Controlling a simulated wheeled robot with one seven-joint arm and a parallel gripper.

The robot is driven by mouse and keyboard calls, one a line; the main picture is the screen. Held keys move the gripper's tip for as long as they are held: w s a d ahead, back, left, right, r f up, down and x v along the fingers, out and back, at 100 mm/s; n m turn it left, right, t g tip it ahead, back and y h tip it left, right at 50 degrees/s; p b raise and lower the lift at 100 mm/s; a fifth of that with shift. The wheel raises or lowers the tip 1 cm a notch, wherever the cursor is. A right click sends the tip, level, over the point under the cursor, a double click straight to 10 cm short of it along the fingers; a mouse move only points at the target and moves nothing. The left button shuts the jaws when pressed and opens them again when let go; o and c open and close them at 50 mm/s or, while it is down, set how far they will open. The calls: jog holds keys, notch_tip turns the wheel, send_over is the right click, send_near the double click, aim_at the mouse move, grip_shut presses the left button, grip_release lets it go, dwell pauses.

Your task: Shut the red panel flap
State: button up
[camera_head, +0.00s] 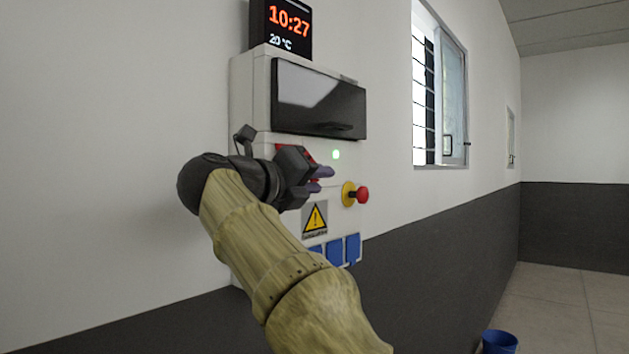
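A small red part (310,154) shows at the edge of my gripper, against the white wall box (250,95). It may be the red panel flap; my gripper hides most of it, so its angle and any contact cannot be told. My gripper (320,179) is black with purple fingertips, in front of the middle of the box and pointing right. The two fingertips show a little apart, with nothing seen between them.
A clock (282,24) sits on top. A blue bucket (499,341) stands on the floor at right.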

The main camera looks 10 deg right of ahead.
dwell(0.3)
jog(key=b+v, duration=0.1)
jog(key=v, duration=1.6)
jog(key=shift+b, duration=0.3)
jog(key=shift+s+a, duration=0.1)
jog(key=shift+s, duration=0.05)
